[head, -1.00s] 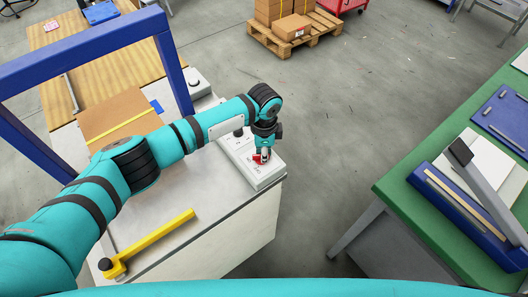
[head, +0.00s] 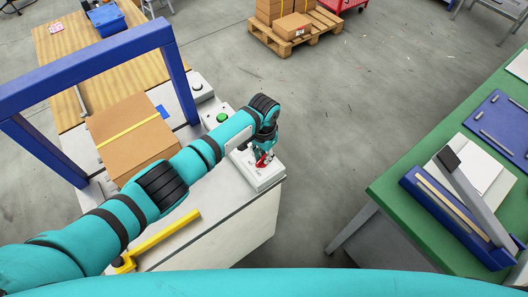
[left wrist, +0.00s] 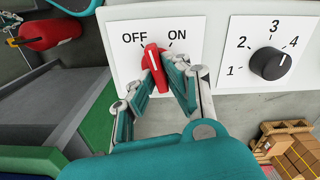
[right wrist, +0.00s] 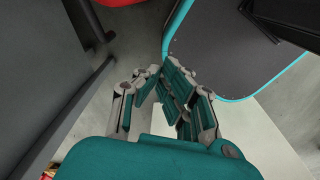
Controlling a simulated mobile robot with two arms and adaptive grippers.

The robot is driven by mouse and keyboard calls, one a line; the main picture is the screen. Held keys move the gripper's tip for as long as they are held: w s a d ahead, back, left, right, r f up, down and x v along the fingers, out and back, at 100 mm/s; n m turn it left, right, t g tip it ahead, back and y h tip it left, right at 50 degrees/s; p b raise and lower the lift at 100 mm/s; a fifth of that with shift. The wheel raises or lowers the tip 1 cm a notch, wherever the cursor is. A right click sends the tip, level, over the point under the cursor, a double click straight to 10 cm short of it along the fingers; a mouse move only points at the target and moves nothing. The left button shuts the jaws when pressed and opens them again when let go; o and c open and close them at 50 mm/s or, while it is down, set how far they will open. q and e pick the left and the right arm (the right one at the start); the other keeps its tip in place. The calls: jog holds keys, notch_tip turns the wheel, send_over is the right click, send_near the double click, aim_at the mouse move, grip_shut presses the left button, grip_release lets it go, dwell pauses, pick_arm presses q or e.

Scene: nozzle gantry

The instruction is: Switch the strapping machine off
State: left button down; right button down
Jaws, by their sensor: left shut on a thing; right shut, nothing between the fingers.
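The strapping machine is a grey table with a blue arch (head: 75,70) over it. Its white control box (head: 270,181) sits at the table's near right corner. The box's red switch (head: 264,159) also shows in the left wrist view (left wrist: 153,66), with its white line nearly upright between OFF and ON. My left gripper (left wrist: 162,72) is shut on the red switch, one finger on each side. In the head view the left gripper (head: 265,150) reaches down onto it. My right gripper (right wrist: 160,75) is shut and empty, away from the panel; the head view does not show it.
A black numbered dial (left wrist: 271,63) is beside the switch. A green button (head: 222,117) is behind the box. A strapped carton (head: 130,137) and a yellow bar (head: 165,238) are on the machine. A green bench (head: 430,190) stands right, with open floor between.

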aim_at(263, 157)
pick_arm(q)
jog(key=shift+w+a+r+n+p, duration=0.1)
jog(key=shift+n+p, duration=0.75)
jog(key=shift+n, duration=1.25)
jog(key=c, duration=1.4)
grip_release()
jog(key=shift+o, duration=0.2)
notch_tip(263, 157, up, 12)
